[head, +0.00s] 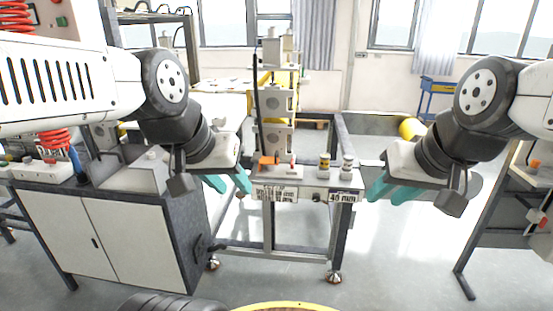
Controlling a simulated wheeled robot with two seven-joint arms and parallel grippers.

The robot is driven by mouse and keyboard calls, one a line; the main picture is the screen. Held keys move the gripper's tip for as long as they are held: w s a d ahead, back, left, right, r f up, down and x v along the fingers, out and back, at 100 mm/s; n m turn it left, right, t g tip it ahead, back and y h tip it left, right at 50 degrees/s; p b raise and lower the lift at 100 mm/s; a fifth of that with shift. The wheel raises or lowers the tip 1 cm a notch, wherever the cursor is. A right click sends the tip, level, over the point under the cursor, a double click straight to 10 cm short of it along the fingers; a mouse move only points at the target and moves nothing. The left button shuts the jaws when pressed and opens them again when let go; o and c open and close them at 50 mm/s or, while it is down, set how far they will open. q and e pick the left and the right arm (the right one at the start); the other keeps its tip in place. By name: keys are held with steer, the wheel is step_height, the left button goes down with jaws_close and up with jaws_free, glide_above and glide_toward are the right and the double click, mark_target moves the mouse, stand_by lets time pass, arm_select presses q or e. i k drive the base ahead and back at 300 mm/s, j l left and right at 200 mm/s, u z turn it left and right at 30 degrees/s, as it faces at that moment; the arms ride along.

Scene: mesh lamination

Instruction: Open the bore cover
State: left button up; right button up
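A light-coloured upright tower (276,105) with several round bores stands on a metal-framed bench in the middle of the head view. An orange part (268,160) sits at its foot. I cannot tell which part is the bore cover, or whether it is open. My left gripper (230,183) is just left of the bench top, with its teal fingers apart and nothing between them. My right gripper (392,191) is to the right of the bench, with its teal fingers apart and empty. Neither gripper visibly touches the tower.
A grey cabinet (125,225) stands at the left. Another bench (515,215) is at the right edge. The floor right of the middle bench is clear.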

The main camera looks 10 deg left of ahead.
mark_target(268, 160)
steer(key=i+l+u, duration=0.1)
steer(key=u, duration=0.95)
steer(key=l+u, duration=0.35)
steer(key=l, duration=0.35)
steer(key=l+u, duration=0.4)
steer(key=l, duration=0.3)
steer(key=l+u, duration=0.35)
steer(key=l, duration=0.3)
steer(key=l+u, duration=0.1)
steer(key=l, duration=1.75)
steer(key=i, duration=0.05)
